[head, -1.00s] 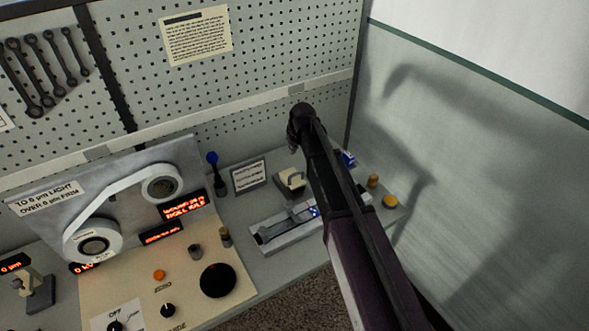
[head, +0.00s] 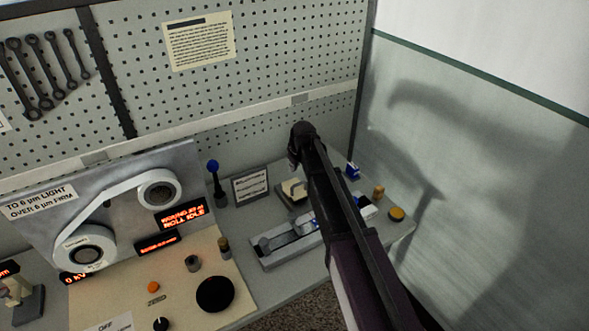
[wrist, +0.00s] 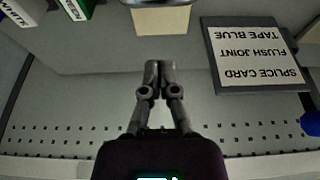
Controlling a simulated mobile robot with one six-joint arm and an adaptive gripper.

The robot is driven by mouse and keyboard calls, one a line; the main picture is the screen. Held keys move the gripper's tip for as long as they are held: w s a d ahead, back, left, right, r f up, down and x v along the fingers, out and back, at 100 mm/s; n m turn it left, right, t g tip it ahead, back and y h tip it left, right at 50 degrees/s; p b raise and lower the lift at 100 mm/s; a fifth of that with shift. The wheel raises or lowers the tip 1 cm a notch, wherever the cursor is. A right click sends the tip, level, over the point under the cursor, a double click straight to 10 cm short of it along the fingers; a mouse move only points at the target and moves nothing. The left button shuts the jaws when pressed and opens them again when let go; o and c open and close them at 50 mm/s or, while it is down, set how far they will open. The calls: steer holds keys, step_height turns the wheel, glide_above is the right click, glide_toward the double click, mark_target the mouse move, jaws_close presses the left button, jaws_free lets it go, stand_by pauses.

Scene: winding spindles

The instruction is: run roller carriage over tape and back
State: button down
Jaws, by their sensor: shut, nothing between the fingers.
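A long pale block with a dark slot (head: 285,245) lies on the bench, its right part hidden behind my arm. A grey piece sits over the slot, and small blue marks show beside my arm; I cannot tell which part is the roller carriage, and the tape is not clear. My gripper (wrist: 159,66) is shut and empty in the wrist view. It points toward a beige block (wrist: 160,20), apart from the splice card (wrist: 256,58) at the right.
The winding panel (head: 120,205) and control plate stand at the left. The splice card (head: 250,186) and a blue-knobbed lever (head: 213,175) stand behind the pale block. The pegboard (head: 270,60) closes the back.

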mark_target(290, 181)
steer(key=shift+b+x, duration=2.2)
steer(key=shift+x, duration=0.4)
steer(key=s+d, duration=0.1)
steer(key=s+d+r+p, duration=0.1)
steer(key=s, duration=0.1)
steer(key=shift+s+r, duration=0.1)
steer(key=shift+r, duration=0.05)
steer(key=shift+d, duration=0.15)
steer(key=shift+s, duration=0.15)
